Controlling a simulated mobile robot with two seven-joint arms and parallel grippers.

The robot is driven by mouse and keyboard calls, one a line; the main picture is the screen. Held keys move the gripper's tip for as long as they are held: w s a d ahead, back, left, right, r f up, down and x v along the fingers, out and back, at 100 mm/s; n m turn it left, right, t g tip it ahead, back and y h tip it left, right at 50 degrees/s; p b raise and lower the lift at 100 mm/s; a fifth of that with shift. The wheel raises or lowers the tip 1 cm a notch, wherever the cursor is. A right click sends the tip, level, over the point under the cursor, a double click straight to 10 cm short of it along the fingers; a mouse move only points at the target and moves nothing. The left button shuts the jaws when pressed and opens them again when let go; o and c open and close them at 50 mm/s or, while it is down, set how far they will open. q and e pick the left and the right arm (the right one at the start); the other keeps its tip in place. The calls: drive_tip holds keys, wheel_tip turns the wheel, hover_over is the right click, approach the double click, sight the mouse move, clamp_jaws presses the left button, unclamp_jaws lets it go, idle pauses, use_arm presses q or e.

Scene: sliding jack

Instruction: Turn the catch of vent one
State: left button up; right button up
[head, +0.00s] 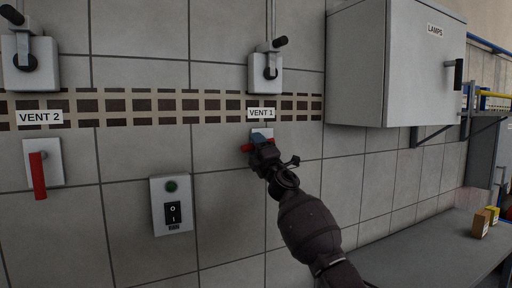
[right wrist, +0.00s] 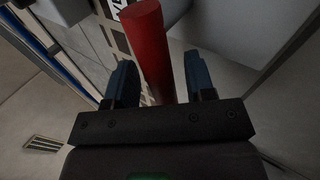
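The red catch of vent one (head: 246,148) sits below the VENT 1 label (head: 261,114), on a pale plate (head: 262,132) mostly hidden by my right gripper. Its visible red end sticks out to the left of the gripper, so it appears to lie about level. My right gripper (head: 259,141) is at the catch. In the right wrist view the red bar of the catch (right wrist: 152,45) runs between the two blue fingers of the gripper (right wrist: 161,80), with a gap visible on each side. The fingers are open. My left gripper is not in view.
The red catch of vent two (head: 38,175) hangs down at the left. A switch box (head: 172,205) with a green button is on the wall below. A grey LAMPS cabinet (head: 375,65) juts out at upper right. A grey bench (head: 430,250) stands at lower right.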

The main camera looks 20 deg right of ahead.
drive_tip(key=v, duration=1.1)
drive_tip(key=shift+p, duration=0.3)
drive_tip(key=shift+w+d, duration=0.1)
